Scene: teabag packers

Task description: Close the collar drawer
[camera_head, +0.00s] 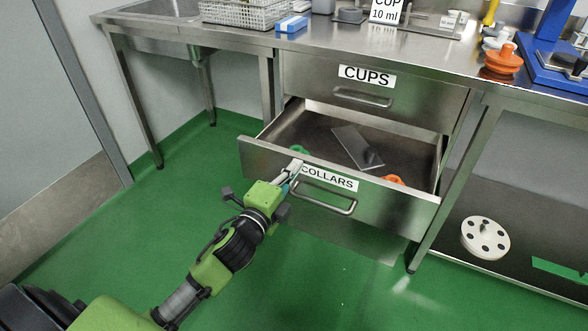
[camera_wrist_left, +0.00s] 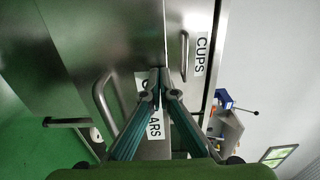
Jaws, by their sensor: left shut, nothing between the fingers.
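The collar drawer (camera_head: 390,201), labelled COLLARS, is pulled out under the shut CUPS drawer (camera_head: 418,102). In the left wrist view the shut fingertips (camera_wrist_left: 162,72) cover part of the COLLARS label, beside the drawer handle (camera_wrist_left: 106,102). My right gripper is not in view.
The steel counter (camera_head: 235,38) above holds a wire basket (camera_head: 246,14), a blue box (camera_head: 291,24) and orange discs (camera_head: 503,60). A white disc with holes (camera_head: 485,238) sits on the lower shelf at right. The green floor before the drawer is clear apart from my arm.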

